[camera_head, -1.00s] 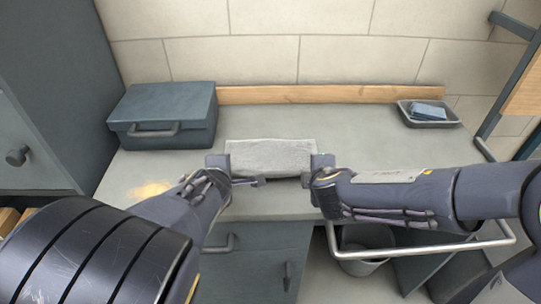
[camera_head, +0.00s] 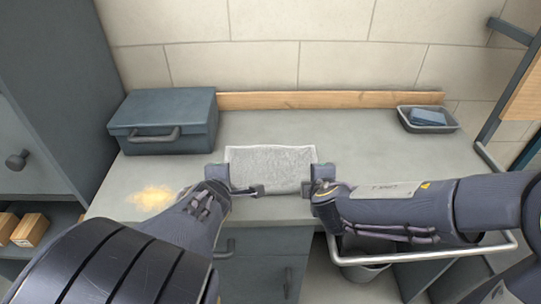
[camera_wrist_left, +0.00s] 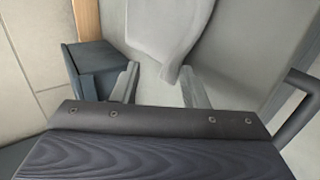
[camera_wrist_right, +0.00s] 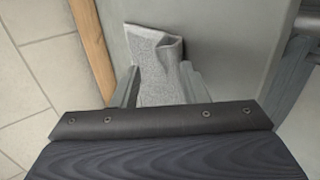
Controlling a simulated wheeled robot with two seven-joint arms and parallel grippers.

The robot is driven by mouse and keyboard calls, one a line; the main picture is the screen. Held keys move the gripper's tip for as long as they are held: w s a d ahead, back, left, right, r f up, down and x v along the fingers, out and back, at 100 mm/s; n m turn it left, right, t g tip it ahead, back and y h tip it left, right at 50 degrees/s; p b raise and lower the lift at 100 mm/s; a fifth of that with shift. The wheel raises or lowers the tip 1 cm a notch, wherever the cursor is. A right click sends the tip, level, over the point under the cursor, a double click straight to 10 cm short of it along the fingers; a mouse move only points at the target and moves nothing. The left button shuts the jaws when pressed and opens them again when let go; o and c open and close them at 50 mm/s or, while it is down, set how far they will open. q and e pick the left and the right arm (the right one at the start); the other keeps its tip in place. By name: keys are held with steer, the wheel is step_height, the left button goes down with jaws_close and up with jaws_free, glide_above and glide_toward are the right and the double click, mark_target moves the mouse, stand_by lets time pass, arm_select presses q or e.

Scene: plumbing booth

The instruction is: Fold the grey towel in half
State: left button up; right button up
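The grey towel (camera_head: 271,166) lies near the front edge of the worktop as a pale, textured rectangle. My left gripper (camera_head: 237,181) is at its left end and my right gripper (camera_head: 314,180) at its right end. In the left wrist view the towel (camera_wrist_left: 163,35) reaches in a rounded tongue between the two spread fingers. In the right wrist view the towel (camera_wrist_right: 157,65) lies between the spread fingers, with a raised, bent-over edge. Both grippers look open around the cloth. Whether the fingers touch it is unclear.
A blue-grey toolbox (camera_head: 163,121) stands at the back left of the worktop (camera_head: 370,150). A tray (camera_head: 428,119) with a blue item is at the back right. A metal rail (camera_head: 430,256) runs along the front right, above a bin. The worktop behind the towel is clear.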

arm_select(q)
steer(key=shift+r, duration=0.35)
arm_select(e)
steer(key=shift+r, duration=0.35)
arm_select(q)
steer(key=s+r, duration=0.6)
steer(key=r, duration=0.2)
steer(key=shift+r, duration=0.2)
arm_select(e)
steer(key=s+r, duration=0.6)
steer(key=r, duration=0.2)
steer(key=shift+r, duration=0.2)
arm_select(q)
steer(key=shift+f, duration=0.1)
